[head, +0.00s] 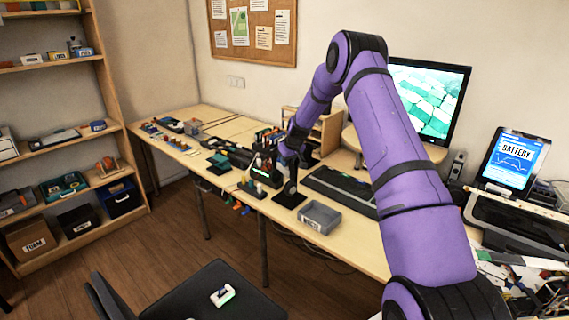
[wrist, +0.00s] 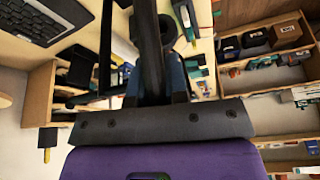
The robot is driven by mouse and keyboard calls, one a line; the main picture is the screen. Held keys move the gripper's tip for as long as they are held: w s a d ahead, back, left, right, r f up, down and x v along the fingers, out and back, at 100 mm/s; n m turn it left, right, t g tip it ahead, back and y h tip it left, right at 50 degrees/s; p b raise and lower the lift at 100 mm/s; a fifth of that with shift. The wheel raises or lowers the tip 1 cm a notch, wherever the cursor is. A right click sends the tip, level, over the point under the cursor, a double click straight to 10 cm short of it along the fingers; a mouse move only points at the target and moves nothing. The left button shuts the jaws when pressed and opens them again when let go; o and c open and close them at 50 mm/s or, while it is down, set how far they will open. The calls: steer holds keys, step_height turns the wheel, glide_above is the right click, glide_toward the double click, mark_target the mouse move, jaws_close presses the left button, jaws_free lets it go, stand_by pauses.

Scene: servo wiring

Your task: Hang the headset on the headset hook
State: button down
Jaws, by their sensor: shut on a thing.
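My gripper (head: 289,151) is low over the long desk, at the top of a dark upright shape (head: 291,180) above a flat black base (head: 289,199). In the wrist view my gripper (wrist: 158,88) is shut on a black curved band, which I take to be the headset (wrist: 150,45). The band runs up between the fingers toward the top edge; its far end is cut off. I cannot tell in the head view how much of the dark shape is headset and how much is stand. I cannot pick out the headset hook for certain.
A grey open bin (head: 320,217) stands close by at the desk's front edge. A black keyboard (head: 342,188) lies behind it. Small tools and racks (head: 262,172) crowd the desk to the left. A monitor (head: 425,100) stands behind my arm. A chair (head: 215,295) is in front.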

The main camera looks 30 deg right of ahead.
steer(key=shift+w+d+f, duration=0.2)
steer(key=shift+w+d, duration=0.05)
steer(key=shift+d, duration=0.35)
steer(key=shift+w+d+f, duration=0.2)
steer(key=shift+d+f, duration=0.05)
steer(key=shift+d, duration=0.3)
steer(key=shift+w+d+f, duration=0.2)
steer(key=shift+w+d, duration=0.05)
steer(key=shift+d, duration=0.35)
steer(key=shift+f, duration=0.1)
